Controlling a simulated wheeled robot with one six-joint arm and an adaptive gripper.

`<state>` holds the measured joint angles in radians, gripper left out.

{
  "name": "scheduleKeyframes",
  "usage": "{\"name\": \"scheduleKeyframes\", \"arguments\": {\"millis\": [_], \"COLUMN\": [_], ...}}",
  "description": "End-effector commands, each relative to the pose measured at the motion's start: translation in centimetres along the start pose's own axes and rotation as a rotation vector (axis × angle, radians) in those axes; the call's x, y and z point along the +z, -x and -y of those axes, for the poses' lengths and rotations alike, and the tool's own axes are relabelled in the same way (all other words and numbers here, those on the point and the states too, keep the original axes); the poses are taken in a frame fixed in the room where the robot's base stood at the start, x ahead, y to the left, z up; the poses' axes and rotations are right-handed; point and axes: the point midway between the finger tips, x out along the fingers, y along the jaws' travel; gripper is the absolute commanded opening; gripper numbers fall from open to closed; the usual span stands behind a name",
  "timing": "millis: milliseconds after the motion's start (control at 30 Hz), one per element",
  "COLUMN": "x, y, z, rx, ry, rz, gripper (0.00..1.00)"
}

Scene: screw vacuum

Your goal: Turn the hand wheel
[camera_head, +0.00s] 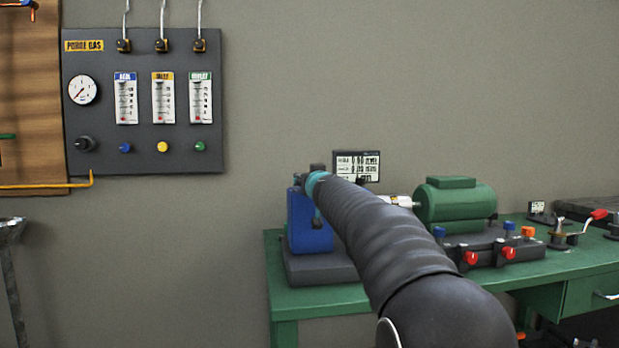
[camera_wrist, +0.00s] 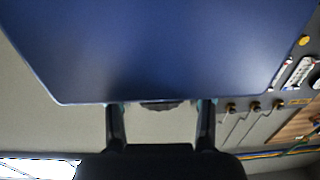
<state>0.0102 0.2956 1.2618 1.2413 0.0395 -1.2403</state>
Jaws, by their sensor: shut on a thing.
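A blue block-shaped unit (camera_head: 308,226) stands on a dark base at the left end of the green bench. My arm reaches to its top, and my gripper (camera_head: 316,178) is there, mostly hidden behind the arm. In the wrist view the blue unit (camera_wrist: 165,50) fills the upper part. My gripper (camera_wrist: 160,110) has one finger on each side of a dark, ridged, rounded edge, which looks like the hand wheel (camera_wrist: 158,106). The fingers are apart but closed on it. Most of the wheel is hidden by the blue unit.
A small display (camera_head: 357,166) stands behind the arm. A green motor (camera_head: 456,202) and a dark manifold with red knobs (camera_head: 500,250) are to the right on the green bench (camera_head: 345,298). A gas panel (camera_head: 143,100) hangs on the wall at left.

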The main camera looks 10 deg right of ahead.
Motion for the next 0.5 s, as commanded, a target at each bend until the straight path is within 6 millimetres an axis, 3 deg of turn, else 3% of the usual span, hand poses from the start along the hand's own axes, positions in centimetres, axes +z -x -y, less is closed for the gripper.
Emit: {"name": "scheduleKeyframes", "arguments": {"millis": [500], "x": [-0.08], "y": [-0.07], "z": [0.24], "rx": [0.318], "ry": [0.000], "rz": [-0.001], "gripper": [0.19]}}
